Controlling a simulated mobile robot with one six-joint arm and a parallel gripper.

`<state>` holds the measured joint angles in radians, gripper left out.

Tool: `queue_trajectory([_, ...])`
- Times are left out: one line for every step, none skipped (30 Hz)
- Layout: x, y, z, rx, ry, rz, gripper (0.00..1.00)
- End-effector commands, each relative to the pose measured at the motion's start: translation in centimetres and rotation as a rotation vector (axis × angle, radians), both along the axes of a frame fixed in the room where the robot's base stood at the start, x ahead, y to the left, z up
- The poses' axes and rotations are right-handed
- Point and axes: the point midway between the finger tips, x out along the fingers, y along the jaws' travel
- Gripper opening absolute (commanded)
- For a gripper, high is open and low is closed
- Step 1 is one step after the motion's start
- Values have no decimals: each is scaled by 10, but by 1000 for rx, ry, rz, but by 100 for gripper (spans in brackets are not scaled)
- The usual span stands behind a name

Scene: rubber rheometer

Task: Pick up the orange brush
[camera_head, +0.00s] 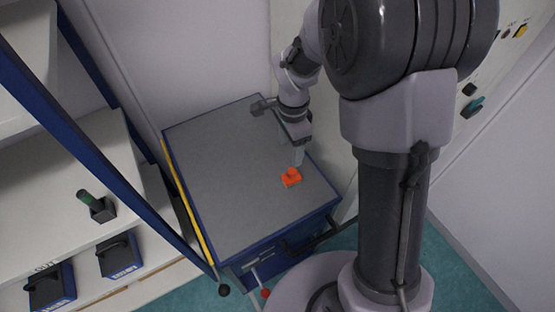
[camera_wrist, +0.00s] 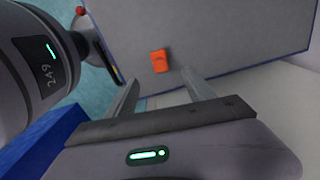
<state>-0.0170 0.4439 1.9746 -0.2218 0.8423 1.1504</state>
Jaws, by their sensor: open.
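The orange brush (camera_head: 291,177) is a small block with a raised knob, lying on the grey top of the blue cart (camera_head: 215,160), near its right side. My gripper (camera_head: 298,158) reaches down just beyond the brush in the head view. In the wrist view the orange brush (camera_wrist: 159,61) lies ahead of the open, empty fingers of my gripper (camera_wrist: 160,88), apart from them. The fingers point towards the cart top, and nothing hides the brush there.
A white shelf rack (camera_head: 60,165) with blue posts stands on the left, holding a dark green-topped item (camera_head: 97,207) and black-handled blue blocks (camera_head: 120,256). A wall panel with switches (camera_head: 472,106) is at right. Most of the cart top is bare.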

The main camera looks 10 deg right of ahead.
Motion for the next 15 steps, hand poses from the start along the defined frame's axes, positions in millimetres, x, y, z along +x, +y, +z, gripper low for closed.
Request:
queue_trajectory([-1,0,-23,0,4,0,62])
queue_trajectory([-1,0,-32,0,4,0,62])
queue_trajectory([-1,0,-44,0,3,0,62])
queue_trajectory([-1,0,-53,0,4,0,62])
queue_trajectory([-1,0,-61,0,3,1,62])
queue_trajectory([-1,0,-70,0,3,2,62])
queue_trajectory([-1,0,-76,0,3,1,62])
queue_trajectory([-1,0,-81,1,2,1,62])
queue_trajectory([-1,0,-85,1,1,1,62])
queue_trajectory([-1,0,-88,1,1,0,62])
queue_trajectory([-1,0,-90,1,1,0,62])
queue_trajectory([-1,-1,-92,1,1,0,62])
queue_trajectory([-1,-1,-95,1,0,0,62])
queue_trajectory([0,-2,-98,1,0,0,62])
queue_trajectory([0,-3,-104,1,0,0,62])
